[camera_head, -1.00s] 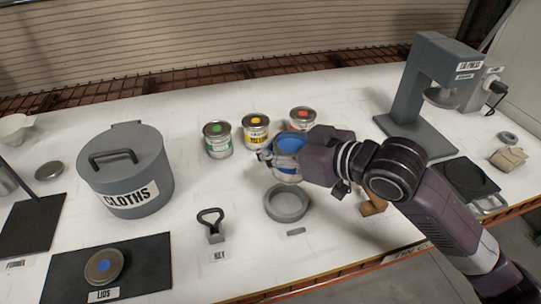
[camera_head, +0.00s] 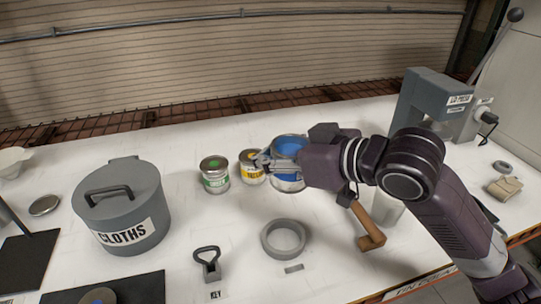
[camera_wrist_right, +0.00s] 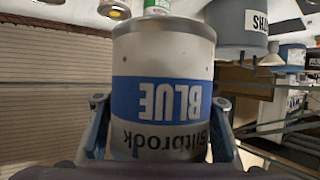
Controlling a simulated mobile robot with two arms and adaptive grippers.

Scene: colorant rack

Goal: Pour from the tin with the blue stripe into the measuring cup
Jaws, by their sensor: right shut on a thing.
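The blue-striped tin (camera_head: 287,184) is open, with blue paint (camera_head: 290,146) showing at its top. My right gripper (camera_head: 273,163) is shut around its side and holds it roughly upright above the table, behind the grey ring. In the right wrist view the tin (camera_wrist_right: 165,55) fills the middle, its BLUE label upside down, with a finger on each side. A pale, clear-looking vessel (camera_head: 388,215) stands partly hidden behind my right forearm; it may be the measuring cup, but I cannot tell. My left gripper is not in view.
The green tin (camera_head: 215,182) and yellow tin (camera_head: 251,178) stand just left of the held tin. A grey ring (camera_head: 284,258), a key (camera_head: 208,270) and a wooden-handled tool (camera_head: 368,232) lie in front. The cloths bin (camera_head: 125,240) is at left, the lid press (camera_head: 420,100) at right.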

